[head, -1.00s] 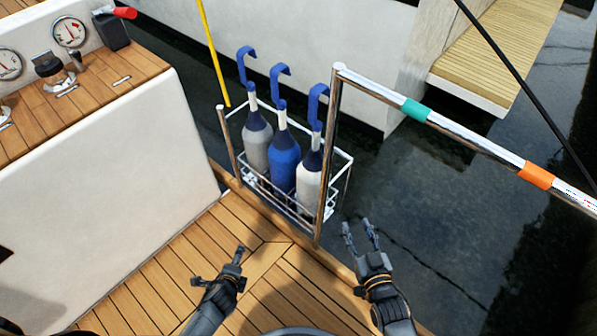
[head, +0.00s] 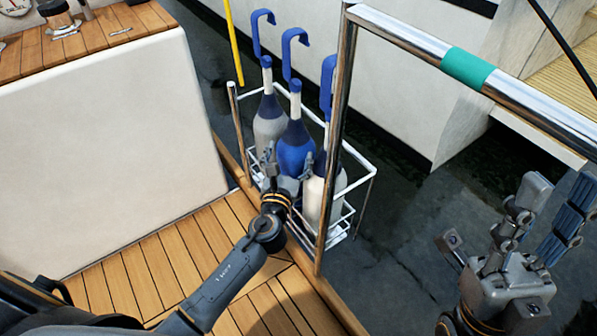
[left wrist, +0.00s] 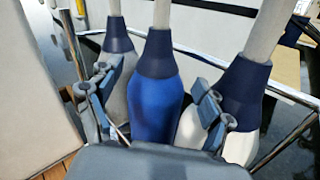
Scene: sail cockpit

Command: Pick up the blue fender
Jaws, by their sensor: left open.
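The blue fender (head: 296,148) stands upright in the middle of a white wire rack (head: 358,155), with a dark blue top and a blue hook above it. My left gripper (head: 288,165) is open at its lower body. In the left wrist view, the blue fender (left wrist: 157,105) is between the open fingers of the left gripper (left wrist: 152,88), one on each side. I cannot tell whether they touch it. The gripper hides the fender's lower part. My right gripper (head: 505,215) is open and empty at the right, over the water.
A grey fender (head: 269,128) stands left of the blue one and a white fender (head: 314,200) right of it, both close. A steel rail post (head: 335,150) stands in front of the white fender. A yellow pole (head: 233,45) rises behind the rack. The wooden deck (head: 135,270) is clear.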

